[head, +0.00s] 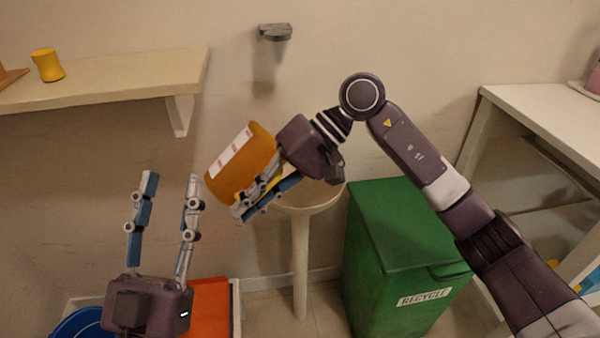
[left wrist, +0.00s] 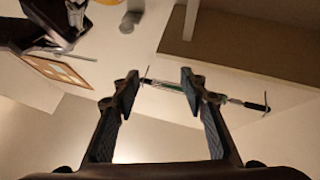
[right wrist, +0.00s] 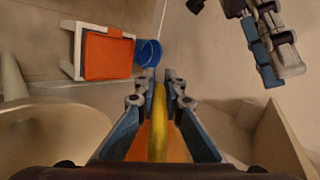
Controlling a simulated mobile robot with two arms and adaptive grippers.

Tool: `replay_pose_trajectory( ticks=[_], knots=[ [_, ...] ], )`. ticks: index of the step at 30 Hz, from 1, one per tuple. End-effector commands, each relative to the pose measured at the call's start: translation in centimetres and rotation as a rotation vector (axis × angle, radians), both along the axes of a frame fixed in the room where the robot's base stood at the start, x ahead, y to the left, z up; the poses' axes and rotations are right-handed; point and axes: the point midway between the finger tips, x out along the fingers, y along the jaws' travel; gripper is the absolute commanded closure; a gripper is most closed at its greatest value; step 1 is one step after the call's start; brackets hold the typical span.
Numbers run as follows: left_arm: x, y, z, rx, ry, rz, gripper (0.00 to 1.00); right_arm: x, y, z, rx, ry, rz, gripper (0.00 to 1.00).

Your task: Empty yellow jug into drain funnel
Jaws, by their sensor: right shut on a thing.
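The jug (head: 240,158) is orange-yellow with a red and white label. It is strongly tilted in the air, in front of the wall and to the upper left of the drain funnel. My right gripper (head: 253,197) is shut on its yellow handle, which runs between the fingers in the right wrist view (right wrist: 158,125). The cream drain funnel (head: 318,200) stands on a post, partly hidden by that gripper; its bowl also shows in the right wrist view (right wrist: 45,145). The jug's mouth and contents are not visible. My left gripper (head: 171,180) is open and empty, fingers up.
A green recycle bin (head: 405,240) stands right of the funnel. An orange-topped stool (head: 210,305) and a blue bucket (head: 75,323) are low at the left. A wall shelf (head: 110,78) holds a small yellow object (head: 47,65). A white table (head: 545,115) is at the right.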

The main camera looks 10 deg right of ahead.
Motion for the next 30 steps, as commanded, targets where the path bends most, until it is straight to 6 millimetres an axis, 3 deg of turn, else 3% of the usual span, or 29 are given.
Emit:
replay_pose_trajectory(
  ticks=[15, 30],
  knots=[
    [3.3, 0.0, -6.3, 0.090, 0.322, 0.019, 0.60, 0.0, -0.1, 0.1, -0.047, -0.010, -0.001, 1.00],
    [4.0, 0.6, -13.1, 0.171, 0.628, 0.036, 0.60, 0.1, -0.2, 1.3, -0.175, -0.046, -0.004, 1.00]
  ],
)
